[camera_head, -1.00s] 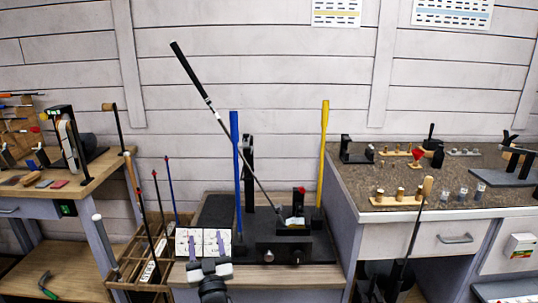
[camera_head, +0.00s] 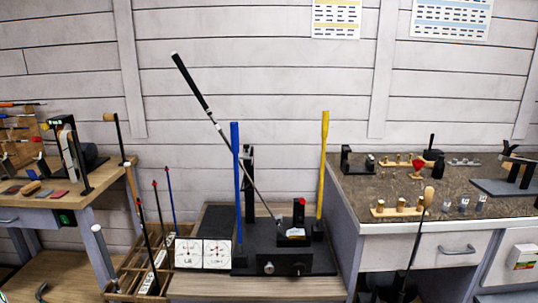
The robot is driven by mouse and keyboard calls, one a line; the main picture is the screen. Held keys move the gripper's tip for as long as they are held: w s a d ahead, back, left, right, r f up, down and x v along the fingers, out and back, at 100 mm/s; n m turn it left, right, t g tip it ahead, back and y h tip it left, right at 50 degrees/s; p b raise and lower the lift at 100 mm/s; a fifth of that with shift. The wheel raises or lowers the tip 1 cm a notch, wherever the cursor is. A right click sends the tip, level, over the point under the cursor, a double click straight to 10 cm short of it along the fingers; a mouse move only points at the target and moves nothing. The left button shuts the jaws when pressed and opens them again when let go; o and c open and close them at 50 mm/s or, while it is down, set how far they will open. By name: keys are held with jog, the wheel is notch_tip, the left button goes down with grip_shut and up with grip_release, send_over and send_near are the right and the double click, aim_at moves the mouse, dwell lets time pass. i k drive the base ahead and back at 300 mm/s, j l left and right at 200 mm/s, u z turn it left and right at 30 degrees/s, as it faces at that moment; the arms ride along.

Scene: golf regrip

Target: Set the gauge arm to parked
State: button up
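A dark bench machine (camera_head: 285,262) stands on the low middle table, with a golf club (camera_head: 222,130) leaning up and left from its clamp. A blue upright bar (camera_head: 236,185), a black upright post (camera_head: 248,180) and a yellow upright bar (camera_head: 323,165) stand around it. Two white dial panels (camera_head: 217,254) sit at its left. A short black post with a red top (camera_head: 299,210) stands by the clamp. I cannot tell for certain which part is the gauge arm or how it is set. My gripper is not in view.
A wooden rack (camera_head: 135,268) with several shafts stands left of the machine. A wooden bench (camera_head: 50,196) is further left. A brown-topped counter (camera_head: 350,185) with small tools is on the right, and a wood-tipped shaft (camera_head: 412,235) stands before it.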

aim_at(247, 147)
jog(key=i+j, duration=0.15)
jog(key=i, duration=0.2)
jog(key=i+j, duration=0.15)
jog(key=i, duration=0.2)
jog(key=i+j, duration=0.15)
jog(key=i, duration=0.25)
